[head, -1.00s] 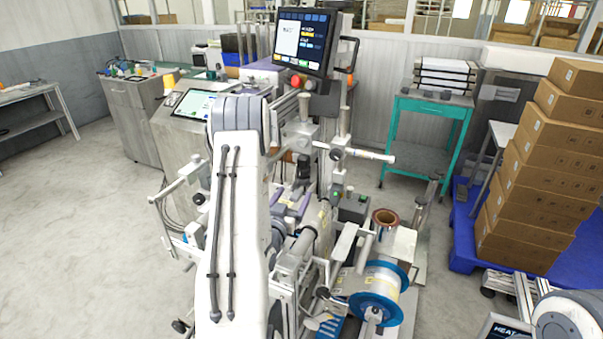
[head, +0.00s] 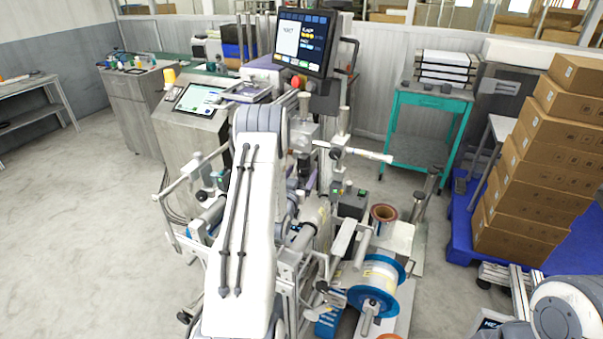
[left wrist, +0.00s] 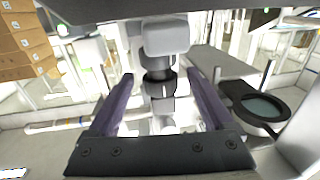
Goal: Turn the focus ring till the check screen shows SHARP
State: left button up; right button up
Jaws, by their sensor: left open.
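The check screen (head: 304,42) is a dark monitor on a post at the top middle of the head view. Its white panel carries a short word too small to read surely. Below it hangs a grey camera-like unit (head: 304,132), partly behind my left arm. In the left wrist view, the dark focus ring (left wrist: 159,83) sits around this unit's barrel. My left gripper (head: 304,181) is mostly hidden in the head view. In the left wrist view its purple fingers (left wrist: 160,100) are open, one on each side of the barrel, with gaps showing. My right gripper is out of view.
A blue-flanged reel (head: 380,285) and a brown roll (head: 384,213) stand right of my left arm. A horizontal white bar (head: 365,155) crosses near the unit. Stacked cartons (head: 535,165) stand on a blue pallet at right. The floor at left is clear.

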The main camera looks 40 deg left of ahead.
pick_arm(q)
grip_shut()
jog(key=shift+w+d+f+n+g+y+b, duration=0.1)
jog(key=shift+d+n+g+y+b, duration=0.1)
jog(key=shift+n+g+y+b, duration=0.3)
jog(key=shift+w+d+n+g+y+b, duration=0.1)
jog(key=shift+d+n+g+y+b, duration=0.1)
jog(key=shift+n+y+b, duration=0.45)
jog(key=n+g+y+b, duration=0.1)
jog(key=y+b, duration=0.1)
jog(key=y, duration=0.1)
jog(key=shift+w+n+g, duration=0.1)
jog(key=shift+n+g, duration=0.15)
jog(key=shift+g, duration=0.05)
jog(key=shift+n+g+y, duration=0.4)
jog(key=shift+y, duration=0.05)
jog(key=shift+r, duration=0.2)
grip_release()
jog(key=shift+f, duration=0.1)
